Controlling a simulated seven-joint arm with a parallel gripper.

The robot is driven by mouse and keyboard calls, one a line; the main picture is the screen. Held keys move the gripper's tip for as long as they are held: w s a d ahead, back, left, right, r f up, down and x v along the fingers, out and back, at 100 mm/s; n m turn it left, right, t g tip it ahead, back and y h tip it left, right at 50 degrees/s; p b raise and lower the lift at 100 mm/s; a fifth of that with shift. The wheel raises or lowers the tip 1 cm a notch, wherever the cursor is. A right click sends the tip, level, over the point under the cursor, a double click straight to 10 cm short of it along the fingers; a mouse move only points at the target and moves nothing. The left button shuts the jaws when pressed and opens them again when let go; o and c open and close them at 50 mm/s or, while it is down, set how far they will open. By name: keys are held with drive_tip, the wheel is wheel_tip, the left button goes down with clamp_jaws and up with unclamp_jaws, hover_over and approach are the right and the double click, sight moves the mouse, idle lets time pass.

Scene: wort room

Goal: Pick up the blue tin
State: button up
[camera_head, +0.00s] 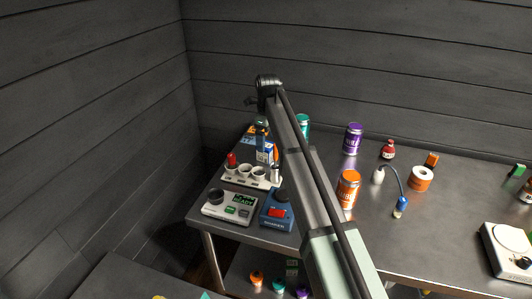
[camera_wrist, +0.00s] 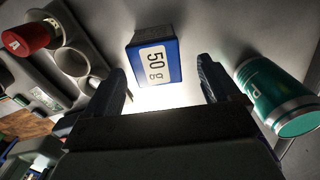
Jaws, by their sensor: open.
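The blue tin (camera_wrist: 153,57) is a small box with a white "50 g" label. In the wrist view it stands ahead of my gripper (camera_wrist: 160,68), between the lines of the two dark fingers. The fingers are apart, with nothing held, and a bright gap shows between them and the tin. In the head view the tin (camera_head: 264,156) appears as a white-labelled blue shape behind the cup rack, partly crowded by other things. My arm covers part of that area, and the fingers are hard to make out there.
A teal can (camera_wrist: 275,97) lies close on the right in the wrist view. The rack (camera_head: 250,178) with a red-topped piece (camera_head: 231,160) is at the left. An orange can (camera_head: 348,188) stands right of my arm.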

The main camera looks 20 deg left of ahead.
drive_tip(key=f, duration=0.4)
drive_tip(key=shift+s+a+f, duration=0.15)
drive_tip(key=shift+a+f, duration=0.05)
drive_tip(key=shift+f, duration=0.2)
drive_tip(key=c, duration=1.1)
